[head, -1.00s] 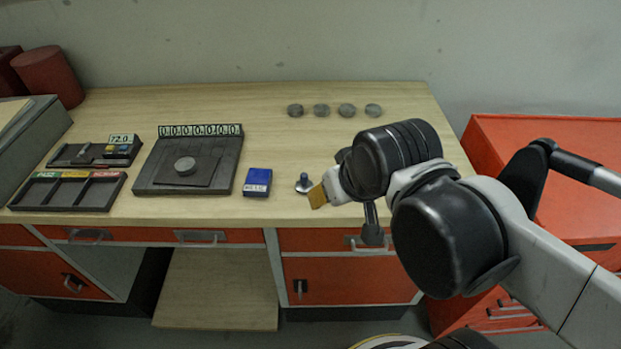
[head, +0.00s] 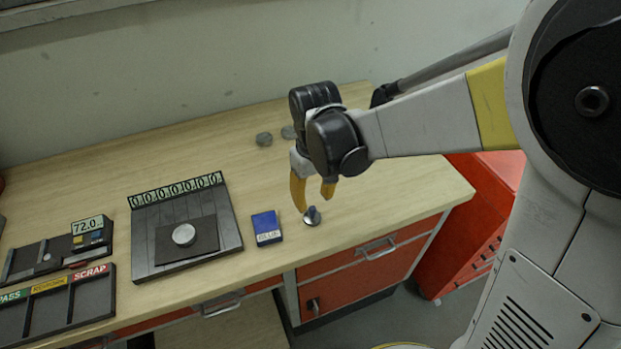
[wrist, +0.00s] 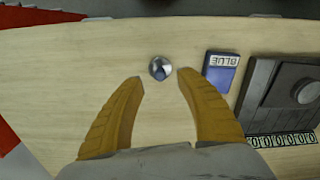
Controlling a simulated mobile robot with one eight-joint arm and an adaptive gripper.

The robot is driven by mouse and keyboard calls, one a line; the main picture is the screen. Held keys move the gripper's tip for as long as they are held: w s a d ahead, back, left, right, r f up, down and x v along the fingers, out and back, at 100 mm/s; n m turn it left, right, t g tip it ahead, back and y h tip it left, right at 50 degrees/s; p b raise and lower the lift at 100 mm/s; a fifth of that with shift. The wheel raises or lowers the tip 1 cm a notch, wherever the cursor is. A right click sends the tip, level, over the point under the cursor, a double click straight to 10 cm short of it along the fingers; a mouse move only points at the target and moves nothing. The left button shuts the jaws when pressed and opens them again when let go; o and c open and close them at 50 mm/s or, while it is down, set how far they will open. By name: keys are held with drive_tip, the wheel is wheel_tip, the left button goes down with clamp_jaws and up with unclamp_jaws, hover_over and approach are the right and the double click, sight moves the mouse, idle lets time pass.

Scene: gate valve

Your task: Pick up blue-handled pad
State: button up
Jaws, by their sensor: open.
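The blue-handled pad (head: 312,216) is a small round silver disc with a dark blue knob, standing on the wooden bench near its front edge. In the wrist view the pad (wrist: 160,68) lies just beyond and between the fingertips, clear of both. My gripper (head: 314,200) has yellow-orange fingers pointing down, close above and beside the pad. In the wrist view my gripper (wrist: 161,74) is open with nothing between its fingers.
A blue box (head: 266,227) marked BLUE lies left of the pad. Further left is a dark plate stand (head: 150,262) with a digit display and a grey disc (head: 184,235). A sorting tray (head: 58,312) sits at far left.

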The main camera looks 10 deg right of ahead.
sight(313, 208)
drive_tip(key=f, duration=0.2)
drive_tip(key=f+b, duration=0.1)
drive_tip(key=f, duration=0.1)
drive_tip(key=f+b, duration=0.1)
drive_tip(key=f, duration=0.2)
drive_tip(key=shift+w+a, duration=0.1)
drive_tip(key=shift+w, duration=0.2)
drive_tip(key=shift+r, duration=0.15)
clamp_jaws()
